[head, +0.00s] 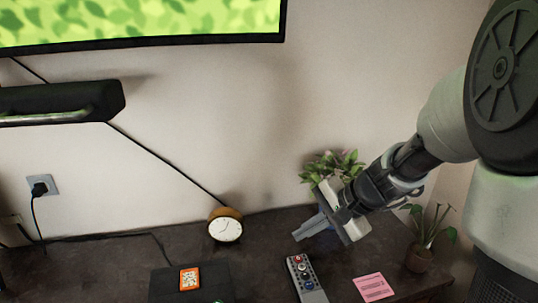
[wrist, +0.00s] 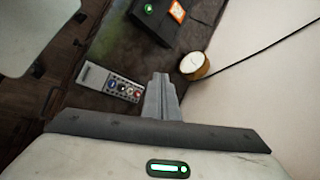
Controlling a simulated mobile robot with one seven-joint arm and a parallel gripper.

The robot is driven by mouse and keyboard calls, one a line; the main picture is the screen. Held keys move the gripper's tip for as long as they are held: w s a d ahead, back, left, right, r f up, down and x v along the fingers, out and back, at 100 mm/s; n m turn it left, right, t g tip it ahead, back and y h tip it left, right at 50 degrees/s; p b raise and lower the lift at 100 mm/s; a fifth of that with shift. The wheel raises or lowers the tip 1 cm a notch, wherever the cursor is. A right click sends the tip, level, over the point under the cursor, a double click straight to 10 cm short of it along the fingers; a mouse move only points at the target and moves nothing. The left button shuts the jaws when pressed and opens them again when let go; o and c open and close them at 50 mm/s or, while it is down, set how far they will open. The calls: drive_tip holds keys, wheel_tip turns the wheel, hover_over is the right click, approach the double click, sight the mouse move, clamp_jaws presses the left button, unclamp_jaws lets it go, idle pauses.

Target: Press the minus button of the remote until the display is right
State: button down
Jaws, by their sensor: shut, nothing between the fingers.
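The grey remote (head: 306,280) lies on the dark tabletop, with several coloured buttons at its far end. It also shows in the wrist view (wrist: 110,83), left of the fingers. The button symbols are too small to read, so I cannot tell the minus button. My gripper (head: 309,229) is shut and empty, above the table and beyond the remote, apart from it. Its closed fingers show in the wrist view (wrist: 160,82). The television screen (head: 140,20) shows a green leaf pattern; no number is visible on the part in view.
A black box (head: 215,290) with a small orange-framed item (head: 189,278) stands left of the remote. A round clock (head: 225,226) stands near the wall. A pink note (head: 373,287), a flowering plant (head: 322,166) and a potted plant (head: 420,256) are to the right.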

drive_tip(key=w+d+f+m+b, duration=0.1)
drive_tip(key=w+d+f+m, duration=0.1)
drive_tip(key=f, duration=0.4)
drive_tip(key=w+d+f+m+t+y+b, duration=0.1)
drive_tip(key=w+d+f+m, duration=0.1)
drive_tip(key=w+f+m, duration=0.1)
wheel_tip(320, 180, down, 3)
drive_tip(key=shift+w+d+r+m+t, duration=0.15)
drive_tip(key=shift+w+m+t, duration=0.2)
drive_tip(key=shift+w, duration=0.25)
drive_tip(key=b, duration=0.6)
hover_over(305, 275)
drive_tip(key=d, duration=0.1)
drive_tip(key=f, duration=0.7)
drive_tip(key=shift+s+d+f, duration=0.15)
drive_tip(key=shift+s+f, duration=0.15)
drive_tip(key=shift+f, duration=0.1)
drive_tip(key=shift+f+b, duration=0.5)
drive_tip(key=shift+b, duration=0.2)
drive_tip(key=shift+f, duration=0.1)
drive_tip(key=shift+f+b, duration=0.35)
drive_tip(key=shift+b, duration=0.25)
drive_tip(key=shift+f+b, duration=0.45)
drive_tip(key=shift+b, duration=0.05)
drive_tip(key=shift+r, duration=0.1)
drive_tip(key=shift+r+p, duration=0.6)
drive_tip(key=shift+r, duration=0.2)
